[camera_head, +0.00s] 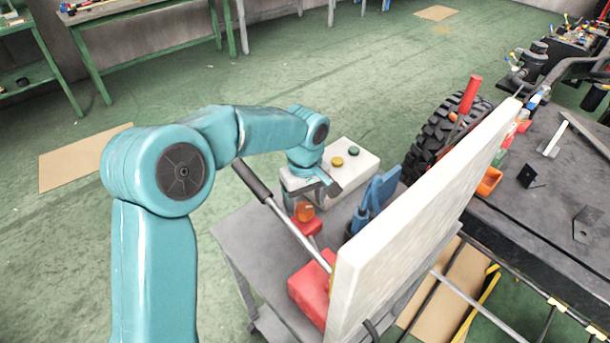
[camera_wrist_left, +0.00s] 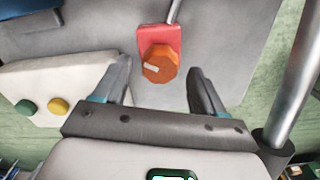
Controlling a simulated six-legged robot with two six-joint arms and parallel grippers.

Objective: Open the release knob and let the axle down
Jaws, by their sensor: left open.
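The orange release knob (camera_head: 305,211) sits on a small red block on the grey cart. In the left wrist view the knob (camera_wrist_left: 160,66) has a pale mark on its face, and a metal rod runs from the red block. My left gripper (camera_head: 314,190) is open above the knob. In the left wrist view its fingers (camera_wrist_left: 159,72) stand on either side of the knob with gaps. A long lever with a black handle (camera_head: 251,180) slants down to a larger red block (camera_head: 311,287). I cannot make out the axle for certain. My right gripper is out of view.
A tall white panel (camera_head: 400,245) stands right of the lever, with a blue object (camera_head: 376,196) beside it. A white box with green and yellow buttons (camera_head: 350,172) lies behind the gripper. A tyre (camera_head: 440,133) and a dark workbench (camera_head: 545,200) are at right.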

